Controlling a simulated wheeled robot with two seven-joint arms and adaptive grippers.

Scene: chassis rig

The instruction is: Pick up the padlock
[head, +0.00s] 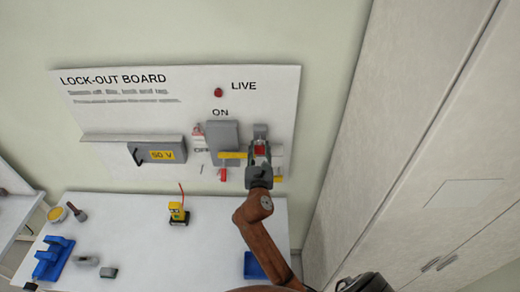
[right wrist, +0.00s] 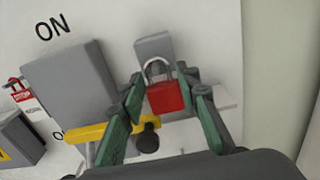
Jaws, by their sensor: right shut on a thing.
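The red padlock (right wrist: 166,97) with a silver shackle sits between the green fingers of my right gripper (right wrist: 164,105) in the right wrist view. The gripper is shut on it. In the head view the padlock (head: 261,150) shows as a small red patch between the fingers of my right gripper (head: 260,155), in front of the right part of the lock-out board (head: 120,110). A grey block (right wrist: 155,46) is behind the shackle; I cannot tell whether they touch. My left gripper is not in view.
A grey switch box (head: 222,140) with a yellow handle (right wrist: 87,131) is left of the gripper. A red tag (right wrist: 22,97) hangs further left. On the white table (head: 140,230) are a yellow device (head: 178,212) and blue parts (head: 50,258). Tall cabinets (head: 420,130) stand right.

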